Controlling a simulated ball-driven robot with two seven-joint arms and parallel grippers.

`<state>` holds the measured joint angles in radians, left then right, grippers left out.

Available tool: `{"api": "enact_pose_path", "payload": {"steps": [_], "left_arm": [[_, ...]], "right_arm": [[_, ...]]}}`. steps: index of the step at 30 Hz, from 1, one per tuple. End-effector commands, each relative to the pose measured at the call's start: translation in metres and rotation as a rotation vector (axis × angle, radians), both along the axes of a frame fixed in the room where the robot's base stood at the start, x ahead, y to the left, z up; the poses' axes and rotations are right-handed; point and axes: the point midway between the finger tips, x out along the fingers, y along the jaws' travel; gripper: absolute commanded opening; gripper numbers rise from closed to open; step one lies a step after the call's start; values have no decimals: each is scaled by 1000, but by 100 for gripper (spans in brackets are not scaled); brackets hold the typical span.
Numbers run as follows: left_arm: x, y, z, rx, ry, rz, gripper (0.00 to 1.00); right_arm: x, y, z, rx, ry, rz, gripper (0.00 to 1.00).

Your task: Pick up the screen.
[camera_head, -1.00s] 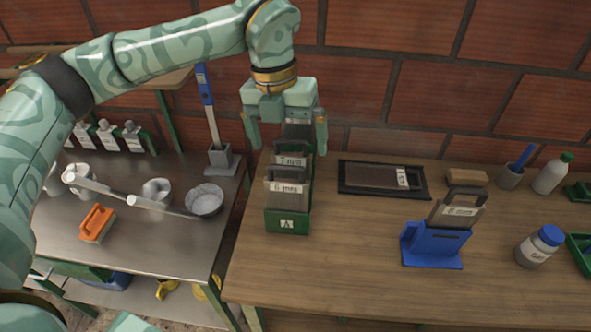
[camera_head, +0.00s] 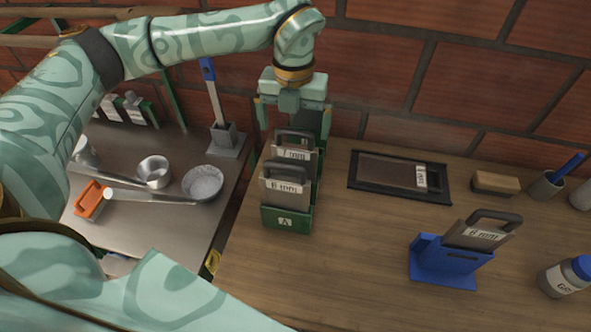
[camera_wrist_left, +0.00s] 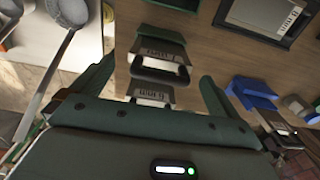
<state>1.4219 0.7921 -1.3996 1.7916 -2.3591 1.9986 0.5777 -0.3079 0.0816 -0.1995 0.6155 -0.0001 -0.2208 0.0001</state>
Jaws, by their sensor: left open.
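My left gripper (camera_head: 294,128) is open and points down over the rear of the rack, one finger at each side. The handles partly hide what lies between its fingers. My right gripper is not in view.
A black tray (camera_head: 356,185) with a flat labelled plate lies right of the rack. A brush block (camera_head: 495,183) and a jar (camera_head: 565,276) stand further right. The brick wall is close behind. Table in front of the rack is clear.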

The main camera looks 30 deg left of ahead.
Motion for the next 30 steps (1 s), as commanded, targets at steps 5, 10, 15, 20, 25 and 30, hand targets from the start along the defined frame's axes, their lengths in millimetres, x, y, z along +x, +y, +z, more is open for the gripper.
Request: {"api": "enact_pose_path", "payload": {"steps": [5, 10, 15, 20, 25, 30], "left_arm": [[-1, -1, -14, -1, 1, -2, 100], [-6, -5, -42, -2, 3, -2, 100], [-5, -5, -60, -1, 1, -2, 100], [-5, -4, -60, -1, 0, -2, 100], [-5, -4, -60, -1, 0, -1, 69], [-4, -4, -59, -1, -2, -1, 38]], "right_arm": [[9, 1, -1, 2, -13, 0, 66], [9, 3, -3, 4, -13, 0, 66], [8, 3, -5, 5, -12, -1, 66], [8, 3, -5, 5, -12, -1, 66], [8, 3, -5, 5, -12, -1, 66], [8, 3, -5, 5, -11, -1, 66]]}}
